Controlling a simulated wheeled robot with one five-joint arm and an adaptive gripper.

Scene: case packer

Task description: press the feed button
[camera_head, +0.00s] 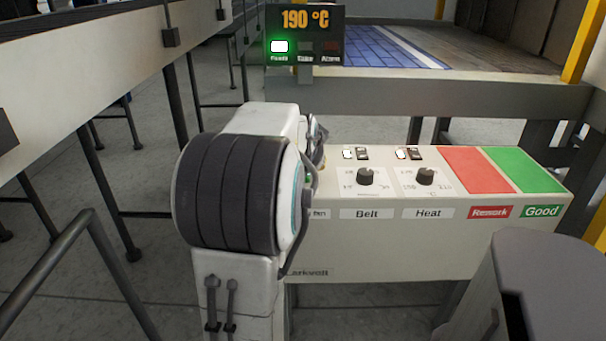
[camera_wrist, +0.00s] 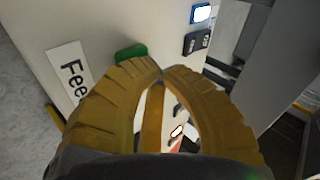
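The control panel (camera_head: 400,250) stands in front of me, with Belt and Heat knobs on its top. In the wrist view a white label (camera_wrist: 70,80) reads "Fee", its end cut off by my finger. A green button (camera_wrist: 131,51) sits on the panel beside that label, partly behind the left finger. My gripper (camera_wrist: 160,72) has yellow-brown fingers whose tips meet, with nothing seen held. The tips are just right of the green button; I cannot tell whether they touch it. In the head view my own arm hides the left part of the panel, the button and most of the gripper.
A display (camera_head: 305,35) shows 190 °C with a lit green lamp. A red pad (camera_head: 475,170) marked Rework and a green pad (camera_head: 525,168) marked Good lie at the panel's right. A rail (camera_head: 90,75) runs along the left. A grey rounded body (camera_head: 545,270) fills the lower right.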

